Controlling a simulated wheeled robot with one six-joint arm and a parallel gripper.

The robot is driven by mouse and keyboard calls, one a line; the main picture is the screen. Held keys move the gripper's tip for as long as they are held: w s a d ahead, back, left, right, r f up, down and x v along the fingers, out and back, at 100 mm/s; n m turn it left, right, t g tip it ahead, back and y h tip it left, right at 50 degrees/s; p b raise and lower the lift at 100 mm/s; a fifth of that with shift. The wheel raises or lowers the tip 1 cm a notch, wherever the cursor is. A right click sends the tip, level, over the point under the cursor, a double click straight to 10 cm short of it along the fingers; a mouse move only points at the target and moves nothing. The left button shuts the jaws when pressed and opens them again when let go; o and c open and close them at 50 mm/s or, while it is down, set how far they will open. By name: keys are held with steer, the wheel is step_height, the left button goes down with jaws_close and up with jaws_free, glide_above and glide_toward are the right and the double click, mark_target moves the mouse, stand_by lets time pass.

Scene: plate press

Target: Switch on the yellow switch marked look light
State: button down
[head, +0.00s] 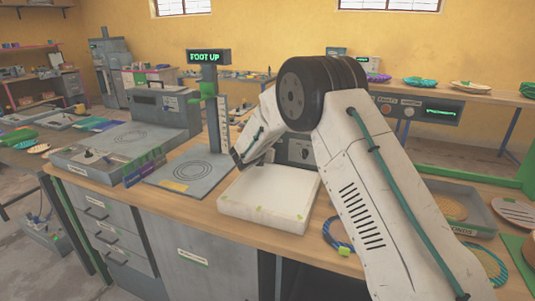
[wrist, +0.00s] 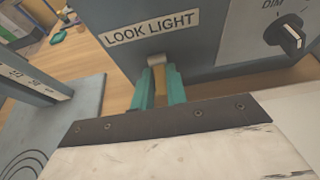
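The yellow switch (wrist: 156,61) shows in the wrist view as a small pale-yellow tab on a grey panel (wrist: 225,50), just under the LOOK LIGHT label (wrist: 150,28). My gripper (wrist: 158,74) has its teal fingers at the switch, one on either side of the tab, with a narrow yellowish gap between them. I cannot tell whether the fingers touch the tab or grip it. Which way the switch is set cannot be told. In the head view my arm bends down toward the bench, and the switch is hidden.
A dark DIM knob (wrist: 291,38) is on the same panel, to the right. In the head view a white slab (head: 265,193) lies in front of the panel. Left of it stands a grey plate with rings (head: 190,172) and a post with a green FOOT UP display (head: 207,57).

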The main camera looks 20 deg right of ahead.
steer(key=shift+r, duration=0.1)
steer(key=g+y, duration=0.1)
steer(key=r+g+y, duration=0.1)
steer(key=g, duration=0.1)
steer(key=shift+w+d+r, duration=0.1)
steer(key=shift+w+d, duration=0.05)
steer(key=shift+w+d+r+g+y, duration=0.1)
steer(key=shift+w+r+g+y, duration=0.1)
steer(key=shift+g+y, duration=0.5)
steer(key=shift+w+d+r+g+y, duration=0.1)
steer(key=shift+r+g+y, duration=0.1)
steer(key=shift+g+y, duration=0.5)
steer(key=shift+w+d+r+g+y, duration=0.15)
steer(key=shift+g+y, duration=0.25)
steer(key=shift+g, duration=0.6)
steer(key=shift+r, duration=0.1)
steer(key=c, duration=1.4)
jaws_free()
steer(key=v, duration=0.7)
steer(key=shift+r, duration=0.4)
